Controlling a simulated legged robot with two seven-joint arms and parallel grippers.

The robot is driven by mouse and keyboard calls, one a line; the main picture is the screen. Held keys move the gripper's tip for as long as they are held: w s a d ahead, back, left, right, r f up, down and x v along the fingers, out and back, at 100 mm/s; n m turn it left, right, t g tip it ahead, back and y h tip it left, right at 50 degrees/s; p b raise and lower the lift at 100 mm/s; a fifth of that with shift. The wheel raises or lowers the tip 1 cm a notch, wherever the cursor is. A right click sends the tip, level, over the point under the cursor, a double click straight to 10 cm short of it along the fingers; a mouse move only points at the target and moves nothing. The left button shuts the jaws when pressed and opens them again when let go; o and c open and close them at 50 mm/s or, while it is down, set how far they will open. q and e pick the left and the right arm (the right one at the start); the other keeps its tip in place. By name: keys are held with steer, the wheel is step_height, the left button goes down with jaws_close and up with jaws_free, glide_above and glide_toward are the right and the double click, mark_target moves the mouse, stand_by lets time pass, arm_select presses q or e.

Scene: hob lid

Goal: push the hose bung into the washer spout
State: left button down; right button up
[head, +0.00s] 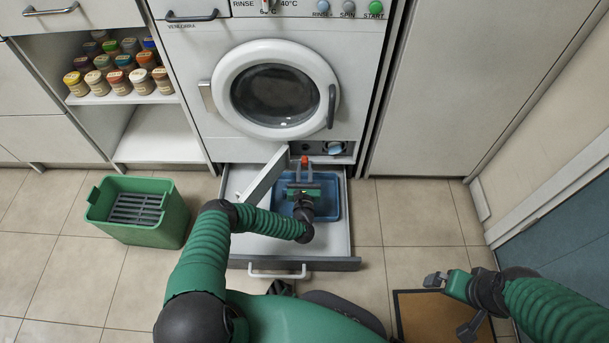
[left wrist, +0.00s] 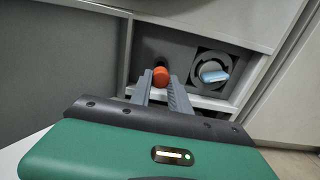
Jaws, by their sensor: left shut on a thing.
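The hose bung (left wrist: 160,76) is a small orange-red plug. My left gripper (left wrist: 164,88) is shut on it, and the bung shows at the fingertips. In the head view the bung (head: 304,160) is in front of the open recess low on the washer (head: 188,75). A dark round shape just behind the bung in the left wrist view looks like the spout. The bung covers part of it, and I cannot tell whether they touch. My right gripper (head: 450,303) is open and empty above the floor at the lower right.
A hinged flap (head: 263,176) stands open left of the recess. A round filter cap with a light-blue grip (left wrist: 213,75) is right of the bung. A blue tray (head: 332,208) lies in the pulled-out drawer (head: 240,245). A green bin (head: 180,209) stands on the floor left.

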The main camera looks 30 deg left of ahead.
arm_select(q)
steer(key=shift+b+x, duration=0.85)
steer(key=shift+x, duration=0.35)
steer(key=shift+w+a, duration=0.15)
steer(key=shift+w, duration=0.2)
arm_select(e)
steer(key=x, duration=0.2)
steer(key=shift+s+f, duration=0.2)
steer(key=shift+f, duration=0.15)
arm_select(q)
steer(key=shift+r, duration=0.1)
arm_select(e)
steer(key=shift+r, duration=0.4)
arm_select(q)
steer(key=shift+p, duration=0.85)
arm_select(e)
steer(key=shift+r, duration=0.55)
arm_select(q)
steer(key=shift+w+a+b, duration=0.2)
steer(key=shift+w+b, duration=0.1)
steer(key=shift+w, duration=0.15)
arm_select(e)
steer(key=shift+f, duration=0.3)
arm_select(q)
steer(key=c, duration=1.1)
jaws_free()
steer(key=shift+c, duration=0.2)
